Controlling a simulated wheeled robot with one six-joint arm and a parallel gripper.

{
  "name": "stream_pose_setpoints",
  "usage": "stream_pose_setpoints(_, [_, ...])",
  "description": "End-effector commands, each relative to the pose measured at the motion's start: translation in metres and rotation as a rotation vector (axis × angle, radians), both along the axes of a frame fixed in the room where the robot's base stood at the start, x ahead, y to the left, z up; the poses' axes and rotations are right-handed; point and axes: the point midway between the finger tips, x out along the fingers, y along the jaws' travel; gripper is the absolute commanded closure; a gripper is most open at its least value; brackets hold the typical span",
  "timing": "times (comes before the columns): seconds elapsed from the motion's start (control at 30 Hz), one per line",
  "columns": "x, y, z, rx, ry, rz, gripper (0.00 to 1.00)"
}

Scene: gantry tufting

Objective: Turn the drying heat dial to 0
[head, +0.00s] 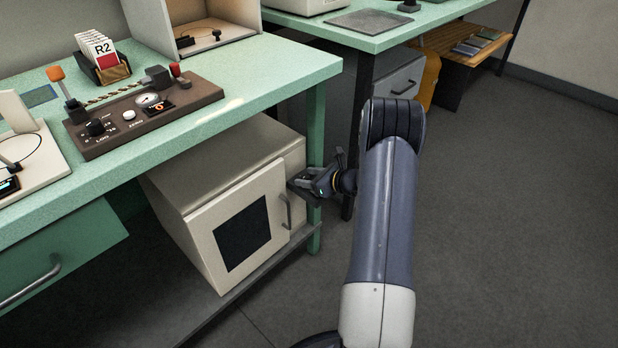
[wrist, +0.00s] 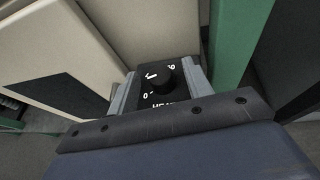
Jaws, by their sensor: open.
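The heat dial (wrist: 163,82) is a dark round knob on a black panel, in the wrist view. A 0 shows at its lower left and another numeral, turned and hard to read, at its upper right. A white mark lies at the knob's upper left; I cannot tell if it is the pointer. My gripper (wrist: 160,92) is open, one finger on each side of the panel, with the knob between them. Contact cannot be told. In the head view, my gripper (head: 303,188) is at the right front of the cream drying cabinet (head: 204,232), hiding the dial.
The cabinet door has a dark window (head: 243,235) and a grey handle (head: 286,211). A green table leg (head: 316,135) stands just right of the cabinet. The green bench top (head: 232,112) overhangs it, carrying a brown control box (head: 145,116). Open floor lies to the right.

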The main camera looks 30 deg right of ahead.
Motion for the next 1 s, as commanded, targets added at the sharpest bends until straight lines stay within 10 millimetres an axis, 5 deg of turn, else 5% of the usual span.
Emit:
stream_pose_setpoints(0.57, [-0.0003, 0.0001, 0.0002, 0.0, 0.0, 0.001, 0.97])
stream_pose_setpoints(1.0, [0.0026, -0.0029, 0.001, 0.0, -0.005, 0.195, 0.97])
